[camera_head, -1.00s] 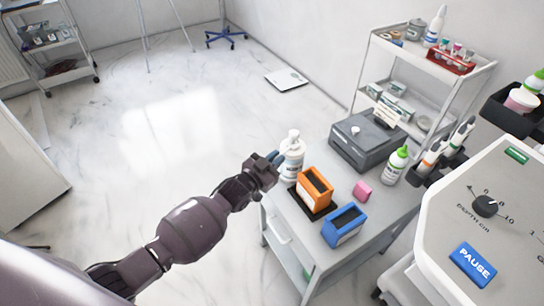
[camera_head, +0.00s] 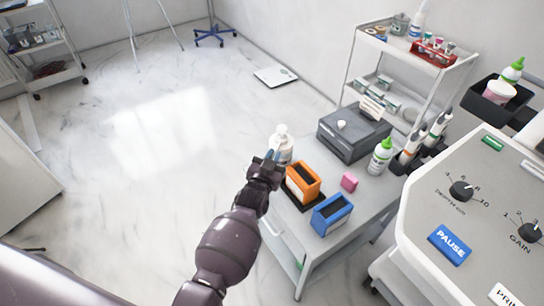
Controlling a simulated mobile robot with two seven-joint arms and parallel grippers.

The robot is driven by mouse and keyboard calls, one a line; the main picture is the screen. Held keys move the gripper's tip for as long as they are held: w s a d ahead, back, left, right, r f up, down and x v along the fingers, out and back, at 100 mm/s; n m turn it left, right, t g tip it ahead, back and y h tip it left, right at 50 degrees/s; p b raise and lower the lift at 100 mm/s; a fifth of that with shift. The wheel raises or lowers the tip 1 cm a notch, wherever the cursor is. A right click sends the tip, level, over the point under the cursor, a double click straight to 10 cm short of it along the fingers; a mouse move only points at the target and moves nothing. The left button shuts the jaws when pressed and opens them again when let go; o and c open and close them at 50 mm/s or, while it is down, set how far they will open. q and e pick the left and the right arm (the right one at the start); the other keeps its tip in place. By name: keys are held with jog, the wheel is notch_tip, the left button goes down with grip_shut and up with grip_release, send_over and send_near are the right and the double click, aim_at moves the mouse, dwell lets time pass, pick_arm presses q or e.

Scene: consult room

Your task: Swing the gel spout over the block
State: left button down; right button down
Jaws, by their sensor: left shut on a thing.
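The white gel pump bottle (camera_head: 284,140) stands at the left edge of the grey cart top, its pump head at the top. My left gripper (camera_head: 273,157) is shut on it from the near left side and hides its lower part. Which way the spout points is too small to tell. My right gripper is out of view.
An orange holder (camera_head: 304,176) on a dark base and a blue holder (camera_head: 333,209) stand between my arm and the block. A grey box (camera_head: 345,141) and a green-capped bottle (camera_head: 381,155) are behind. A console (camera_head: 470,195) stands at right.

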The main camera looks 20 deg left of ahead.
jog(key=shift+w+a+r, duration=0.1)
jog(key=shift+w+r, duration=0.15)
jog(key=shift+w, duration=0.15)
